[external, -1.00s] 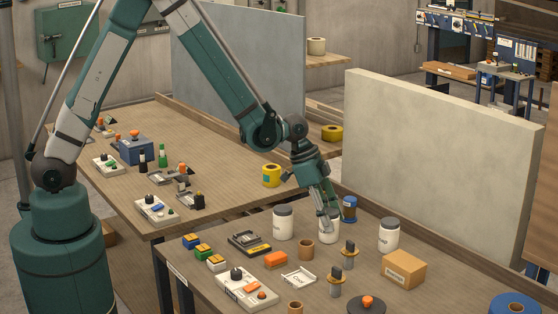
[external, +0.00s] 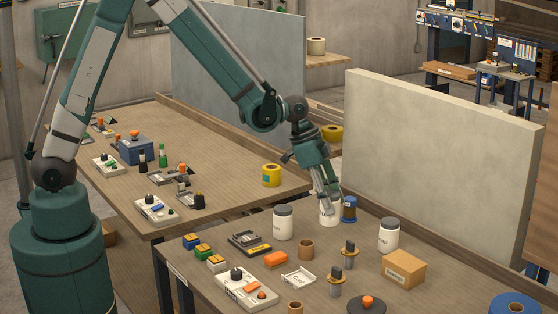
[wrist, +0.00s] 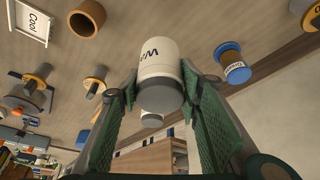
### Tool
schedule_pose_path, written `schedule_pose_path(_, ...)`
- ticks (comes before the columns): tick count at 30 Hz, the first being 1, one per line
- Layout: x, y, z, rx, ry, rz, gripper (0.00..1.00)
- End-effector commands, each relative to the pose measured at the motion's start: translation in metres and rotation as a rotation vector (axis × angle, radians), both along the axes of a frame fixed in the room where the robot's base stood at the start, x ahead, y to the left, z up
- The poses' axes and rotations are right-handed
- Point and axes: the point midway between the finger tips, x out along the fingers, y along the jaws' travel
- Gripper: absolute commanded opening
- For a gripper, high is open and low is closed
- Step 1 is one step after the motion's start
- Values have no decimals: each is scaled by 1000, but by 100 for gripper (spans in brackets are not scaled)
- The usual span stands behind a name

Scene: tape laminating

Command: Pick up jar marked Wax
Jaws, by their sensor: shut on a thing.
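The white jar with a grey lid shows letters reading "WA" in the wrist view (wrist: 158,58); the rest of its label is turned out of sight. My gripper (wrist: 158,78) is shut on it, one green finger on each side. In the external view the jar (external: 329,217) hangs under my gripper (external: 328,203), which hides its upper part. Its base appears raised a little above the bench. Two similar white jars with grey lids stand nearby, one on the left (external: 283,224) and one on the right (external: 389,236); their labels are too small to read.
A pale upright panel (external: 440,160) stands behind the bench.

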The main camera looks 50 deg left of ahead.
Motion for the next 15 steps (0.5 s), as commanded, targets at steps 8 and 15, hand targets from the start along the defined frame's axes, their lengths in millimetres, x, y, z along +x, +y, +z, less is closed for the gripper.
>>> schedule_pose_path(8, 0, 0, 31, 0, 0, 0, 19)
schedule_pose_path(15, 0, 0, 41, 0, 0, 0, 19)
